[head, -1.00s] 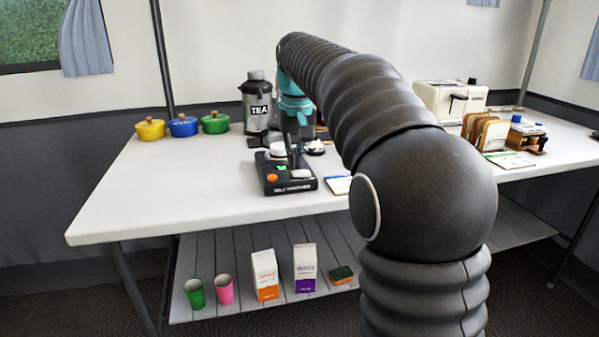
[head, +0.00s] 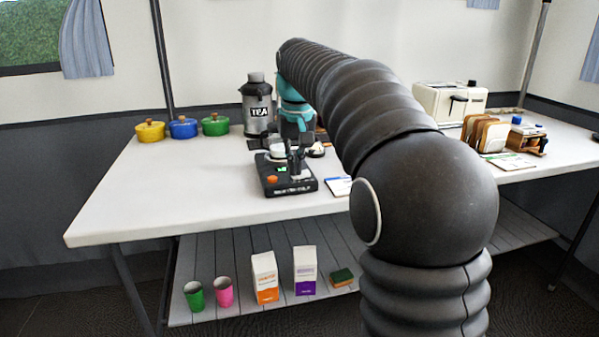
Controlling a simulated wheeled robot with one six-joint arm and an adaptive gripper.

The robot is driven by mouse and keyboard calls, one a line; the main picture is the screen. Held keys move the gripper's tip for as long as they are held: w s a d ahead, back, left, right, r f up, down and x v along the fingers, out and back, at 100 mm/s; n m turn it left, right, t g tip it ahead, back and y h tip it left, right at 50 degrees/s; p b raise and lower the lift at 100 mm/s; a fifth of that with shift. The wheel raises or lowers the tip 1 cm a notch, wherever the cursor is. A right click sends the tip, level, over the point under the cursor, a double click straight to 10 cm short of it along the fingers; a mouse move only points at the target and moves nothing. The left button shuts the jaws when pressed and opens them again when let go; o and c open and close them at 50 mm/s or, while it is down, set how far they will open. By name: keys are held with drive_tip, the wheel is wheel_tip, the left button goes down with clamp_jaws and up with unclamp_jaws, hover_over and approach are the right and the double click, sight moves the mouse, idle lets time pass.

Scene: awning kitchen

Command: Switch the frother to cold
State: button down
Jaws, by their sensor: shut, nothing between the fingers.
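The frother (head: 290,187) is a black boxy base on the table's front middle, with an orange round knob (head: 272,180) at its front left and a white round part (head: 277,151) at its back. A small green-white patch shows on its top, left of my gripper. My gripper (head: 295,170) is shut and empty, its dark fingers pointing down at the right part of the frother's top. The fingers hide the pale switch-like part there. I cannot tell whether they touch it, nor read the setting.
A tea urn (head: 257,108) stands behind the frother. Yellow, blue and green pots (head: 183,127) stand at the back left. A flat card (head: 339,186) lies right of the frother. A toaster (head: 447,103) stands at the right. The table's left front is clear.

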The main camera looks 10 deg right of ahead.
drive_tip(key=shift+r+p, duration=0.95)
drive_tip(key=shift+r, duration=0.05)
drive_tip(key=shift+r+p, duration=0.9)
drive_tip(key=shift+r, duration=0.3)
wheel_tip(320, 180, up, 8)
drive_tip(key=shift+f, duration=0.25)
idle(3.3)
drive_tip(key=shift+t, duration=0.5)
drive_tip(key=f, duration=0.3)
drive_tip(key=s+f, duration=0.1)
drive_tip(key=f, duration=0.6)
drive_tip(key=shift+s+f, duration=0.1)
drive_tip(key=shift+s, duration=0.2)
drive_tip(key=s+f+t, duration=0.1)
drive_tip(key=s+f, duration=0.2)
drive_tip(key=s, duration=0.6)
drive_tip(key=s+f+t, duration=0.1)
drive_tip(key=s+f, duration=0.3)
drive_tip(key=s, duration=0.6)
drive_tip(key=s+f, duration=0.4)
drive_tip(key=s, duration=0.6)
drive_tip(key=shift+f+t, duration=0.15)
drive_tip(key=shift+t, duration=0.25)
